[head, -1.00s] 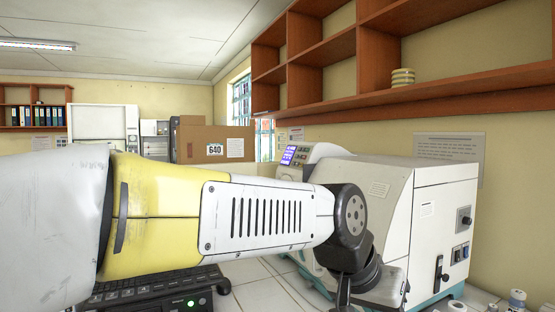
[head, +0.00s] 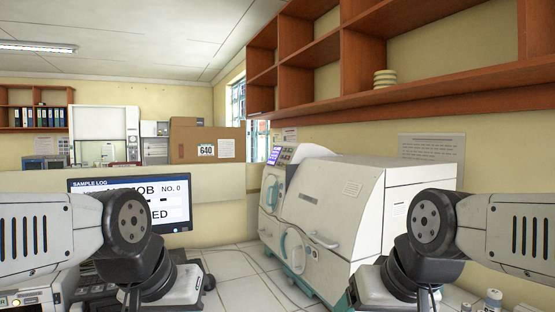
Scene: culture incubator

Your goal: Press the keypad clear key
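The white incubator machine (head: 330,210) stands right of centre. Its raised panel with a lit blue screen (head: 274,155) and small keys (head: 287,156) is at its upper left. The single keys are too small to read, so I cannot tell the clear key. My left arm comes in from the left and my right arm from the right. Both bend downward at the wrist, and their fingertips are out of the picture below. Neither gripper is near the panel.
A monitor (head: 135,203) headed "SAMPLE LOG" stands left of centre, partly behind my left arm. Small bottles (head: 493,299) stand at the lower right. A wooden shelf (head: 350,109) hangs above the machine. The tiled surface (head: 236,264) between my arms is mostly clear, with a cable across it.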

